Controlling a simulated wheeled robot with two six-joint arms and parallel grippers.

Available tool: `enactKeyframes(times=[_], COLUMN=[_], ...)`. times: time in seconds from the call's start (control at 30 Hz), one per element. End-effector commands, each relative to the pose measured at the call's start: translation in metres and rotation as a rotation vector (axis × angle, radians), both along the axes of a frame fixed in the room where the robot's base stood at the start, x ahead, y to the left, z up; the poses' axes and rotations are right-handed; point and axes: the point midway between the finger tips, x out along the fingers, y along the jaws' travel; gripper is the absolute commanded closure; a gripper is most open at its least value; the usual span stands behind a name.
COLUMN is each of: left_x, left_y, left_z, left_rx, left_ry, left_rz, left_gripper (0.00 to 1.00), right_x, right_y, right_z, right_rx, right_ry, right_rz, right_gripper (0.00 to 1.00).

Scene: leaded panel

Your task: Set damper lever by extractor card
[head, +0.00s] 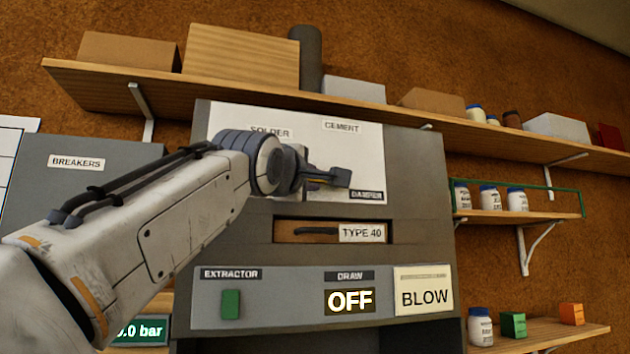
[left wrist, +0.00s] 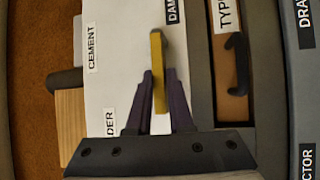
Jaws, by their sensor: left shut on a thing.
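The damper lever (left wrist: 157,65) is a yellow bar in the left wrist view. It stands on the white panel (head: 355,155) near the DAMPER label (head: 367,195). My left gripper (left wrist: 158,95) is shut on the lever, one dark finger on each side of it. In the head view my left gripper (head: 325,180) is in front of the panel and hides most of the lever. A cream card reading BLOW (head: 425,297) is at the right of the extractor strip; its small heading is unreadable. My right gripper is in neither view.
Below the panel are a TYPE 40 slot (head: 361,232) with a dark handle, a green EXTRACTOR switch (head: 230,304) and a DRAW display reading OFF (head: 350,301). A loaded wooden shelf (head: 230,88) runs above. Jars and blocks stand on shelves at the right.

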Motion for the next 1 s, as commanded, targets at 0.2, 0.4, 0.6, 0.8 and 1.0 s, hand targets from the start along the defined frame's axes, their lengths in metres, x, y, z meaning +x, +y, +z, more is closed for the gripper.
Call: enactKeyframes(times=[0.2, 0.4, 0.6, 0.8, 1.0], left_x=[0.000, 0.000, -0.015, -0.053, -0.085], left_y=[0.000, 0.000, 0.003, 0.015, 0.024], left_z=[-0.001, -0.001, -0.007, -0.015, -0.019], left_rx=[0.001, 0.001, 0.000, -0.001, 0.000], left_ry=[0.004, 0.003, 0.000, -0.002, 0.001], left_rz=[0.000, -0.001, -0.002, -0.001, -0.001], left_gripper=[0.50, 0.50, 0.50, 0.50, 0.50], right_x=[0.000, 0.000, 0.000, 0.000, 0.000], right_y=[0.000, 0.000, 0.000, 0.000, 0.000], right_z=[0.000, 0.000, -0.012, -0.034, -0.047], right_rx=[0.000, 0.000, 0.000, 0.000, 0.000], right_ry=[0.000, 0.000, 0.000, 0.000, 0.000], right_rz=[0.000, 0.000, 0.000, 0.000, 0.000], right_gripper=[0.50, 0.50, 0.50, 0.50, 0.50])
